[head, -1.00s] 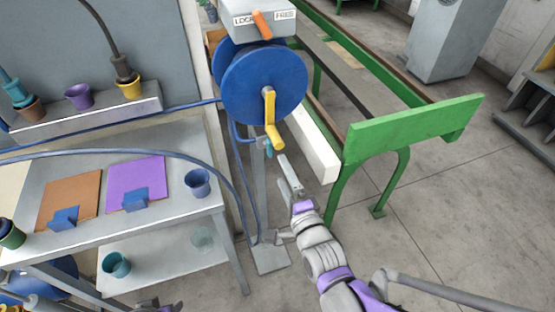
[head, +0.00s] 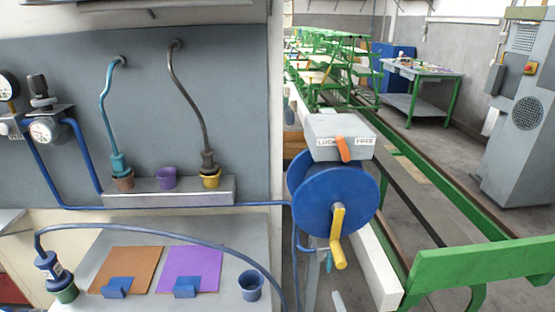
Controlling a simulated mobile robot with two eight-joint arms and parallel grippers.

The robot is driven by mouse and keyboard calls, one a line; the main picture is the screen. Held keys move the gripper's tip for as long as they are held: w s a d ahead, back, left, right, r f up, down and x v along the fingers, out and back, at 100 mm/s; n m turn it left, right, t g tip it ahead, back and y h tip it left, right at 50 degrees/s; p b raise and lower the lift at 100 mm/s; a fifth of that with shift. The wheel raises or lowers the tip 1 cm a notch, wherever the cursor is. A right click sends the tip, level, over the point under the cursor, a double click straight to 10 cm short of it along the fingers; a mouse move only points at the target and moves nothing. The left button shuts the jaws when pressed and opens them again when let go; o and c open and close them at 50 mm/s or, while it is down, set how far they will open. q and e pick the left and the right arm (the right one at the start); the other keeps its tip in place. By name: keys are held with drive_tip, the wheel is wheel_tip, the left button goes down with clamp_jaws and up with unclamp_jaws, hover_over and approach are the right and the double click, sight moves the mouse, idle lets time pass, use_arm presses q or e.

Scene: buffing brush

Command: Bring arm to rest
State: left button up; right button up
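A pale grey tip (head: 338,301) shows at the bottom edge in the head view, below the yellow crank handle (head: 338,252) of the blue hose reel (head: 318,195). It looks like the end of my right gripper, apart from the crank. The rest of that arm is out of frame, so I cannot tell whether the gripper is open or shut. My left gripper is not in view. The orange lever (head: 344,149) on the reel's grey LOCK/FREE box (head: 335,130) points down, between the two labels.
A bench (head: 225,228) at left bears a brown panel (head: 128,268), a purple panel (head: 190,266) and a blue cup (head: 251,285). A blue hose (head: 170,229) arches over it. A green frame (head: 480,262) stands at right. Grey floor shows beyond it.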

drive_tip(key=s+d+f+n+g, duration=0.1)
drive_tip(key=s+f+n+g, duration=0.35)
drive_tip(key=s+n, duration=0.3)
drive_tip(key=s+d+f+n+g, duration=0.1)
drive_tip(key=s+f+n+g, duration=0.3)
drive_tip(key=s+n+g, duration=0.3)
use_arm(q)
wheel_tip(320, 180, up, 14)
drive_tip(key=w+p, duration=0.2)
drive_tip(key=p, duration=1.1)
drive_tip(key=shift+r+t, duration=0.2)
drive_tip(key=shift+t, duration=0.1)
use_arm(e)
wheel_tip(320, 180, up, 14)
drive_tip(key=t, duration=0.1)
drive_tip(key=shift+w+r+h, duration=0.15)
drive_tip(key=shift+w+h, duration=0.15)
drive_tip(key=shift+w, duration=0.1)
